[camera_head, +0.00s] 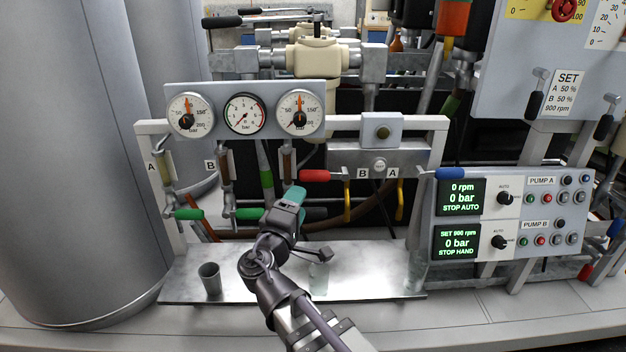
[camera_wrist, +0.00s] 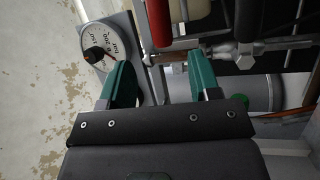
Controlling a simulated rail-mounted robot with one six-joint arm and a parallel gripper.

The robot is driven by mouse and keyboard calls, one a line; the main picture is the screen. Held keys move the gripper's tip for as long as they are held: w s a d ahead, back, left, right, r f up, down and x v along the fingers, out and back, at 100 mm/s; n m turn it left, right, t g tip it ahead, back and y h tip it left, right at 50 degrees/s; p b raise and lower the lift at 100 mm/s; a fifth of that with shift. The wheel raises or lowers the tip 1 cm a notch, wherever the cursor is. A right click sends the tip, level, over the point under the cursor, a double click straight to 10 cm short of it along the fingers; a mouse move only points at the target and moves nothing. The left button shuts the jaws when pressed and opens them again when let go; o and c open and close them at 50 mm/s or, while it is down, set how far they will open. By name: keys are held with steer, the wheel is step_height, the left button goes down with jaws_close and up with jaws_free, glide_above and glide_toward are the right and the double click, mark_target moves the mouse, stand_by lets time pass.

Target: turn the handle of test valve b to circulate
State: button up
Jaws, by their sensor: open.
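A steel block with a round plate (camera_head: 379,165) and labels B and A sits at the middle of the frame. On its B side a red handle (camera_head: 314,175) points level to the left; it seems to be test valve b's handle. The red handle also shows at the top of the wrist view (camera_wrist: 158,22), beyond the fingertips. My gripper (camera_head: 291,196) is just below and left of the red handle in the head view. Its two teal fingers are apart (camera_wrist: 160,78), with nothing clearly held between them. On the A side a blue handle (camera_head: 450,174) points right.
Three gauges (camera_head: 245,114) hang above my gripper; one shows in the wrist view (camera_wrist: 98,45). Green handles (camera_head: 188,213) are at left. Yellow hooks (camera_head: 347,200) hang under the block. A metal cup (camera_head: 210,279) stands on the steel shelf (camera_head: 180,290). A control panel (camera_head: 510,215) is at right.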

mark_target(311, 180)
steer(key=p+x, duration=0.1)
steer(key=x, duration=0.9)
steer(key=shift+w+d+f+p, duration=0.1)
steer(key=shift+d+p, duration=0.1)
steer(key=shift+p, duration=0.1)
steer(key=shift+c, duration=0.5)
jaws_close()
